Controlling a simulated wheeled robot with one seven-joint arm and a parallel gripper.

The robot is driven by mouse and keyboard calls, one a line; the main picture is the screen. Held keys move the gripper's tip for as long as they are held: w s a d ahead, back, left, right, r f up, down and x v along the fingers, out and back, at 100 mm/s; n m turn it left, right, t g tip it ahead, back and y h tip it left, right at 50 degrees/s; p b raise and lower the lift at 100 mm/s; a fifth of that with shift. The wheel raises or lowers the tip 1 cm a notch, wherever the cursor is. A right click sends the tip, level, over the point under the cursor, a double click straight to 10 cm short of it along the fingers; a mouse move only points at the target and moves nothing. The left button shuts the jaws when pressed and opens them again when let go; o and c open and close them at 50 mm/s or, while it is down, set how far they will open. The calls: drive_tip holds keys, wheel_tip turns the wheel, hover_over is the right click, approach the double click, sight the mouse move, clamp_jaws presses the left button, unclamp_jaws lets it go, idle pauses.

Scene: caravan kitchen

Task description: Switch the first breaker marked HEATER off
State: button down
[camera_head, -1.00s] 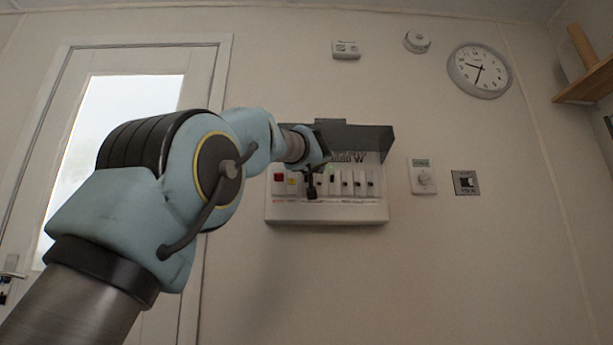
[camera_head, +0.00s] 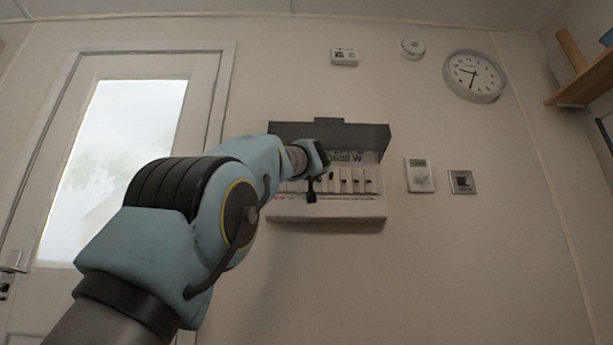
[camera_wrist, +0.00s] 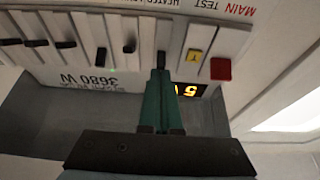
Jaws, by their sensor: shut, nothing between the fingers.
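The white breaker panel (camera_head: 340,208) hangs on the wall with its dark cover raised. In the wrist view it appears upside down, with a row of small dark levers. The lettering HEATER (camera_wrist: 165,4), partly cut off, is at the top edge near the lever (camera_wrist: 161,60) beside the yellow TEST button (camera_wrist: 194,56). My gripper (camera_wrist: 161,78) is shut and empty, its green fingers pointing at that lever. Its tips are at or very near the lever; contact cannot be told. In the head view my gripper (camera_head: 311,192) is in front of the panel's left half.
The red MAIN button (camera_wrist: 221,69) is beside the yellow button. An orange display (camera_wrist: 190,90) is partly behind my fingers. Other levers, such as one dark lever (camera_wrist: 128,46), stand close by. A thermostat (camera_head: 420,175) and a switch (camera_head: 462,182) are right of the panel.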

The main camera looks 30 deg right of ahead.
drive_tip(key=shift+f+t+h+b, duration=0.45)
drive_tip(key=shift+t+b, duration=0.35)
drive_tip(key=shift+b, duration=1.2)
